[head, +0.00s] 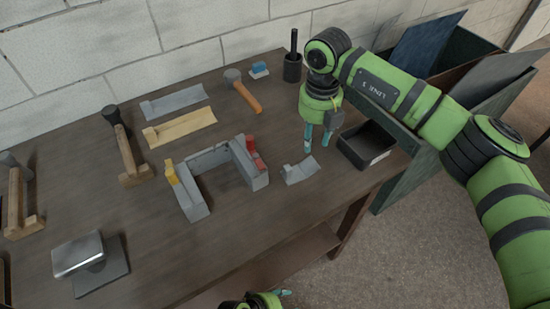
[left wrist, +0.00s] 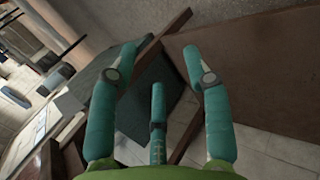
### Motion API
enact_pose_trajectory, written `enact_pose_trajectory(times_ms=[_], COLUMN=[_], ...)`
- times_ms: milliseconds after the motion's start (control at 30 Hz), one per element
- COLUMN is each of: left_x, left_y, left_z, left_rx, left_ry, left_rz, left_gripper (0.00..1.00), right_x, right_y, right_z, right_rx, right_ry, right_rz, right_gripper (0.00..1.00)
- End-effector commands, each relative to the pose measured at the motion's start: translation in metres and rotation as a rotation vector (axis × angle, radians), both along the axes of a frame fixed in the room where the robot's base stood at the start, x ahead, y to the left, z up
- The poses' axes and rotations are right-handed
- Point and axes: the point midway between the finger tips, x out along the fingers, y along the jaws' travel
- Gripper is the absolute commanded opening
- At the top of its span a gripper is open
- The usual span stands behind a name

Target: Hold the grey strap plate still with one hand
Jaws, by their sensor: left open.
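A long grey plate (head: 173,101) lies flat at the back of the bench, behind a similar yellow plate (head: 180,128). A shorter grey plate (head: 300,170) with a raised end lies right of the grey U-shaped frame (head: 196,207); I cannot tell which grey plate is the strap plate. My right gripper (head: 317,138) points down above the bench, behind the shorter plate, with its fingers apart and nothing visible between them. My left gripper (head: 268,299) shows only partly at the bottom edge. In the left wrist view it (left wrist: 160,66) is open and empty, away from both plates.
A black tray (head: 366,146) stands at the bench's right edge. A hammer (head: 243,92), a dark cup (head: 292,68) and a blue-topped block (head: 259,70) are at the back. Wooden clamps (head: 131,160) and a metal block (head: 78,255) are at left. The front middle is clear.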

Motion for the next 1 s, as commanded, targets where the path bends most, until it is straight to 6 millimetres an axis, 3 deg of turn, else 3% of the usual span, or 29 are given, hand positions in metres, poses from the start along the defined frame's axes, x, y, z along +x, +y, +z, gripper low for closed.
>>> enact_pose_trajectory(times_ms=[33, 200, 333, 500, 600, 833, 1000], left_x=[0.008, 0.021, 0.022, 0.023, 0.033, 0.066, 0.096], left_y=[-0.023, -0.087, -0.123, -0.155, -0.161, -0.146, -0.121], left_z=[0.022, 0.099, 0.157, 0.231, 0.263, 0.287, 0.300], left_rx=[-0.081, -0.346, -0.522, -0.692, -0.692, -0.507, -0.316], left_ry=[0.013, 0.089, 0.154, 0.195, 0.120, -0.143, -0.328], left_rz=[0.025, 0.084, 0.088, 0.009, -0.150, -0.515, -0.775], left_gripper=[0.49, 0.49, 0.49, 0.49, 0.49, 0.49, 0.49], right_x=[0.000, 0.000, 0.000, 0.000, 0.000, 0.000, 0.000], right_y=[0.000, 0.000, 0.001, 0.000, 0.000, 0.000, 0.000], right_z=[0.000, 0.000, 0.000, 0.000, 0.000, 0.000, 0.000], right_rx=[0.001, 0.001, 0.001, 0.001, 0.001, 0.001, 0.001], right_ry=[0.000, 0.000, 0.000, 0.000, 0.000, 0.000, 0.000], right_rz=[0.001, 0.001, 0.001, 0.001, 0.001, 0.001, 0.001], right_gripper=[0.39, 0.39, 0.39, 0.39, 0.39, 0.39, 0.39])
